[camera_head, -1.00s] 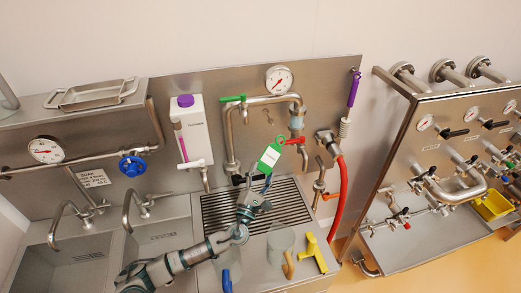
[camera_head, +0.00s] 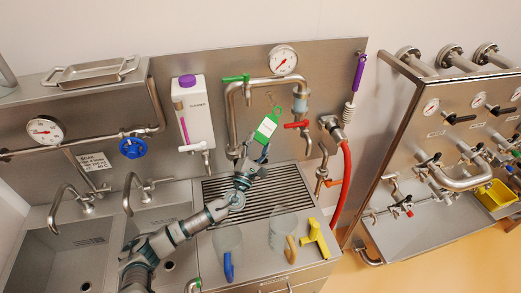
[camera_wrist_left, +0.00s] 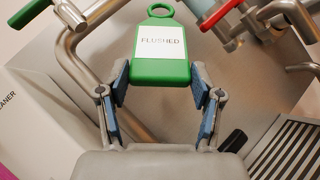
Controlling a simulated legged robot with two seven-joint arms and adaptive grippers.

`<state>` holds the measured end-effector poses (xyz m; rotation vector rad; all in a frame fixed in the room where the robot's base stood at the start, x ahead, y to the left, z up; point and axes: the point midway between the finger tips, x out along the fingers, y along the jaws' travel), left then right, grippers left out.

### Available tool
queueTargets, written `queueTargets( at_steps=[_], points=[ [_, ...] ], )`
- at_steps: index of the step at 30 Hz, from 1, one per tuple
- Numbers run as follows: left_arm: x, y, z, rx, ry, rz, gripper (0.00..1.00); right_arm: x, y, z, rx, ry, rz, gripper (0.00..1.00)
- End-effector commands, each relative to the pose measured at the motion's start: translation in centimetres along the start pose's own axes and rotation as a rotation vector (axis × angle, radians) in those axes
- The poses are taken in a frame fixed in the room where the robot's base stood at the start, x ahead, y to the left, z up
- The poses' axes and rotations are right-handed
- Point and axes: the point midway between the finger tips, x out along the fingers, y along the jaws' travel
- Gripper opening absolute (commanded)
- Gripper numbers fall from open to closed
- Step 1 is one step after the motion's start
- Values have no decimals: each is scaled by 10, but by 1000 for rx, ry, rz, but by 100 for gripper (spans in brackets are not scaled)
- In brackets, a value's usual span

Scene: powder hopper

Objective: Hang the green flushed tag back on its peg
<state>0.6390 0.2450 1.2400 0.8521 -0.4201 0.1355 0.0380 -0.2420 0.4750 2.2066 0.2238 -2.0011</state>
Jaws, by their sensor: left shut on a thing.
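The green tag (camera_head: 266,127) has a white label and a ring at its top. In the left wrist view the tag (camera_wrist_left: 161,68) reads "FLUSHED" and stands out beyond the fingers, ring away from the hand. My left gripper (camera_head: 254,153) is shut on the tag's lower end, one finger on each side. It holds the tag in the air in front of the steel back panel. A small hook-like peg (camera_head: 270,98) shows on the panel, just above the ring in the head view. I cannot tell how far the ring is from it. My right gripper is not in view.
A bent steel pipe (camera_head: 232,112) with a green handle (camera_head: 235,78) surrounds this area. A red valve handle (camera_head: 297,124) is close right of the tag. A gauge (camera_head: 283,60) is above. Below are a drain grate (camera_head: 285,187), clear jugs (camera_head: 283,222) and a yellow item (camera_head: 317,238).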

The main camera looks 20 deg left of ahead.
Motion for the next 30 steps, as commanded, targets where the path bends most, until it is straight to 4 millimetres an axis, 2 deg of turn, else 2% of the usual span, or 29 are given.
queueTargets(
  at_steps=[18, 30],
  points=[
    [26, 1, -31, 0, 2, 2, 28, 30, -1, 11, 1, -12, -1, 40],
    [30, -2, -38, -1, 1, 1, 28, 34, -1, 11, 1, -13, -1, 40]
  ],
)
